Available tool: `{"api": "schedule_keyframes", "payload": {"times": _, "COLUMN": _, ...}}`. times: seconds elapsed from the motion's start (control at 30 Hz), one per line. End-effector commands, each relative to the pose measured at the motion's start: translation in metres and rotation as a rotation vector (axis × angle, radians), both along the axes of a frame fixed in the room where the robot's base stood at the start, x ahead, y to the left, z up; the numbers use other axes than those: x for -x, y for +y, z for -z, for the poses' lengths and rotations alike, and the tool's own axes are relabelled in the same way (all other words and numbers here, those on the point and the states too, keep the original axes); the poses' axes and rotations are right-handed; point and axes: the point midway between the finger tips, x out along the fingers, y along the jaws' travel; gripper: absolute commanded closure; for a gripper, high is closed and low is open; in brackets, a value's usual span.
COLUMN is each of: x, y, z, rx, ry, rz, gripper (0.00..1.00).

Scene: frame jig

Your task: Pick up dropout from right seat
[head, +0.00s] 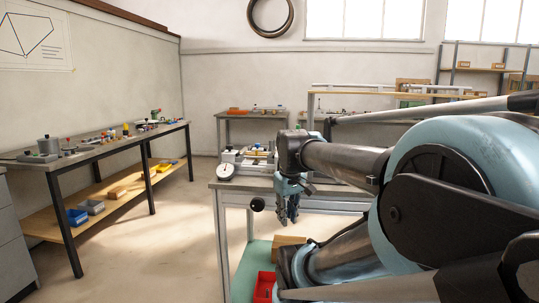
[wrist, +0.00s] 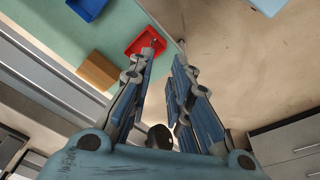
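My gripper (head: 288,217) hangs pointing down off the front edge of a workbench (head: 228,186), with its fingers a little apart and nothing visible between them. A grey and white fixture (head: 247,162), which looks like the frame jig, stands on the bench top behind and left of my gripper. My arm hides part of the bench to the right. I cannot make out the dropout or the right seat in either view.
A black knob (head: 257,204) sticks out at the bench front, left of my gripper. Below are a red bin (wrist: 147,42), a wooden block (wrist: 97,70) and a blue bin (wrist: 87,8) on a green shelf. A long side bench (head: 100,148) stands left; the floor between is clear.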

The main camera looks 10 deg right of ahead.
Motion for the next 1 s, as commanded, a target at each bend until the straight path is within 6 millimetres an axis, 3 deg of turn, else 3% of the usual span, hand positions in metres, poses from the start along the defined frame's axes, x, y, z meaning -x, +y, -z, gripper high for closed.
{"api": "schedule_keyframes", "payload": {"times": 0.03, "x": -0.016, "y": 0.0, "z": -0.024, "rx": 0.01, "ry": 0.006, "rz": -0.06, "gripper": 0.82}}
{"api": "schedule_keyframes", "payload": {"times": 0.1, "x": -0.035, "y": 0.0, "z": -0.053, "rx": 0.025, "ry": 0.017, "rz": -0.157, "gripper": 0.82}}
{"api": "schedule_keyframes", "payload": {"times": 0.5, "x": -0.149, "y": 0.0, "z": -0.198, "rx": 0.089, "ry": 0.077, "rz": -0.709, "gripper": 0.82}}
{"api": "schedule_keyframes", "payload": {"times": 0.8, "x": -0.234, "y": 0.0, "z": -0.284, "rx": 0.113, "ry": 0.114, "rz": -1.122, "gripper": 0.82}}
{"api": "schedule_keyframes", "payload": {"times": 1.0, "x": -0.277, "y": 0.0, "z": -0.321, "rx": 0.12, "ry": 0.129, "rz": -1.35, "gripper": 0.82}}
